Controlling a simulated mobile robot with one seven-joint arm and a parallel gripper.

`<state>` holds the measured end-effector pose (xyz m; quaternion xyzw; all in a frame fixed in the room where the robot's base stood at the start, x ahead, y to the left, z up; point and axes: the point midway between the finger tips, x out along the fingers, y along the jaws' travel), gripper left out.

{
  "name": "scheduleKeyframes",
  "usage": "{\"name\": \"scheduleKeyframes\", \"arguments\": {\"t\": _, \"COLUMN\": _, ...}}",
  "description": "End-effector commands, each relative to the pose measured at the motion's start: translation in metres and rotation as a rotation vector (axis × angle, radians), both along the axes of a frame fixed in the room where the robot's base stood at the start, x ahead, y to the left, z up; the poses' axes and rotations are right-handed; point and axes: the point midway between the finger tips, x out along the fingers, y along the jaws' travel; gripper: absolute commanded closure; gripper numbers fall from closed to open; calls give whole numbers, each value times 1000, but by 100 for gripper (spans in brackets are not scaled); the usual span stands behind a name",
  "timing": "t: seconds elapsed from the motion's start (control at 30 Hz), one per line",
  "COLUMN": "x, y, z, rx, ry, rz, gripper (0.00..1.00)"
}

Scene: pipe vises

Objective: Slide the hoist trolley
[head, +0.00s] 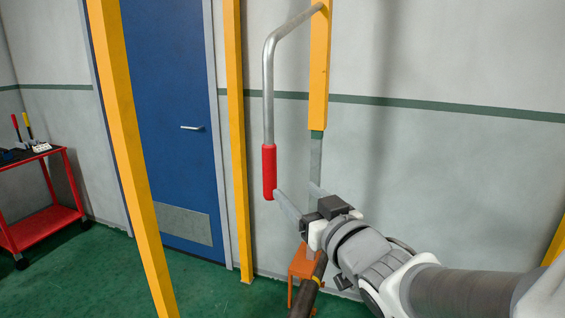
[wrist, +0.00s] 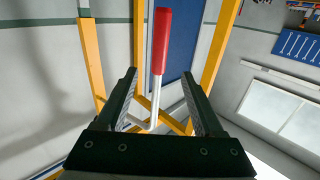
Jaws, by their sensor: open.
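The red grip (head: 269,172) is the lower end of a bent silver rod (head: 268,95), which comes down from a yellow upright piece (head: 319,70). This looks like the hoist trolley's pull handle; the trolley itself cannot be made out. My gripper (head: 296,188) is open and empty, just right of the grip's lower end in the head view. In the wrist view, the red grip (wrist: 161,42) and silver rod (wrist: 152,100) line up with the gap between my fingers (wrist: 159,72). I cannot tell whether the grip is between the fingers or beyond them.
Yellow posts (head: 130,150) (head: 237,150) stand left of the handle, before a blue door (head: 165,95). A red cart (head: 45,225) with tools is at far left. An orange stool-like object (head: 301,265) stands below my gripper. The green floor (head: 210,295) is partly clear.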

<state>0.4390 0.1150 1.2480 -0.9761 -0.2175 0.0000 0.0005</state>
Motion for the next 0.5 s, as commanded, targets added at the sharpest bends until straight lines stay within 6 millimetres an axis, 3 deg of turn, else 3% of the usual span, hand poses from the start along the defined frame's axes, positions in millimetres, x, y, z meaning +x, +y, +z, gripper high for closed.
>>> {"name": "scheduleKeyframes", "arguments": {"t": 0.27, "x": 24, "y": 11, "z": 2, "rx": 0, "ry": 3, "rz": 1, "gripper": 31}}
{"name": "scheduleKeyframes", "arguments": {"t": 0.5, "x": 61, "y": 29, "z": 0, "rx": -2, "ry": 1, "rz": 1, "gripper": 31}}
